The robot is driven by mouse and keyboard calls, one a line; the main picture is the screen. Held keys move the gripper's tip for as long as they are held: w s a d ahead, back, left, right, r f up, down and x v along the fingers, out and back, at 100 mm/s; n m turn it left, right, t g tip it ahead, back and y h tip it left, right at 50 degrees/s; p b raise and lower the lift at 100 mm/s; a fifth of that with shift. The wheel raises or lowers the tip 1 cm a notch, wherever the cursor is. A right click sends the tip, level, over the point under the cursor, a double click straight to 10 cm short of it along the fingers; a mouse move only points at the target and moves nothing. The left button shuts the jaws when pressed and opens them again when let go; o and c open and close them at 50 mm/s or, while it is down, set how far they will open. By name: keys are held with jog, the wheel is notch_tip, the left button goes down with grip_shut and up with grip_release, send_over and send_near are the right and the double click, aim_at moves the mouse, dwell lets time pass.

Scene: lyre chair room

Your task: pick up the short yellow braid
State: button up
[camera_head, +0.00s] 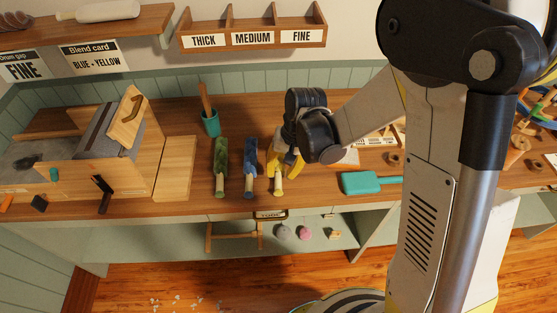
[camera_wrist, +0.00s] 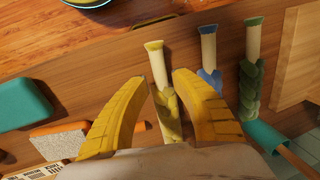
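The short yellow braid (camera_head: 278,184) lies on the wooden bench at the right of a row of three, its pale end toward the front edge. In the wrist view the yellow braid (camera_wrist: 168,112) lies between the yellow fingers of my gripper (camera_wrist: 159,77). The fingers are open, with a visible gap on both sides of the braid near the tips. I cannot tell the fingers' exact height above the bench. In the head view my gripper (camera_head: 292,163) is over the braid's far part and hides some of it.
A blue braid (camera_head: 250,168) and a green braid (camera_head: 220,160) lie left of the yellow one. A teal cup (camera_head: 211,124) stands behind them. A teal paddle-like tool (camera_head: 362,182) lies to the right. A wooden carder box (camera_head: 112,135) stands at left.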

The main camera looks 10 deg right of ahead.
aim_at(279, 177)
jog(key=f+b, duration=0.1)
jog(key=f, duration=0.3)
jog(key=shift+w+a+b, duration=0.1)
jog(key=shift+a+b, duration=0.25)
jog(key=shift+a, duration=0.05)
jog(key=shift+r, duration=0.1)
grip_shut()
jog(key=shift+r, duration=0.1)
